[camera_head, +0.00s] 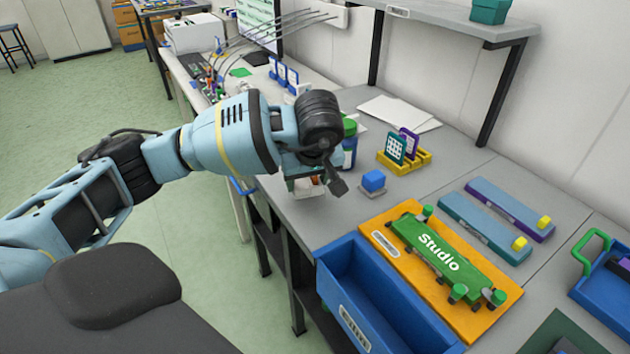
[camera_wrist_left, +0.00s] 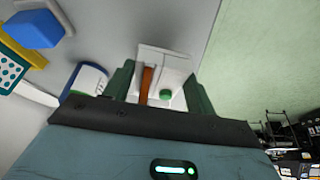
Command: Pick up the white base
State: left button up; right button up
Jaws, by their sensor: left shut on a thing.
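My left gripper (camera_head: 316,182) is over the near edge of the grey bench. In the left wrist view its two dark green fingers (camera_wrist_left: 160,92) are shut on the white base (camera_wrist_left: 172,60), which has a brown strip and a green round part on it. In the head view only a small part of the white base (camera_head: 308,188) shows below the wrist. I cannot tell whether it touches the bench. A blue bottle with a green cap (camera_head: 350,146) stands just behind the gripper; part of it is hidden. My right gripper is not in view.
A blue cube (camera_head: 373,181) on a grey plate and a yellow holder (camera_head: 405,160) with cards stand right of the gripper. An orange board (camera_head: 384,241) bears a green "Studio" piece. A blue bin (camera_head: 335,275) is at the front edge. White sheets (camera_head: 398,113) lie behind.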

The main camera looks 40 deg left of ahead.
pick_arm(q)
jog(key=s+a+r+b, duration=0.1)
jog(key=s+a, duration=0.5)
jog(key=s, duration=0.6)
jog(key=shift+s+a+r, duration=0.2)
jog(key=shift+s+a, duration=0.1)
jog(key=shift+s, duration=0.05)
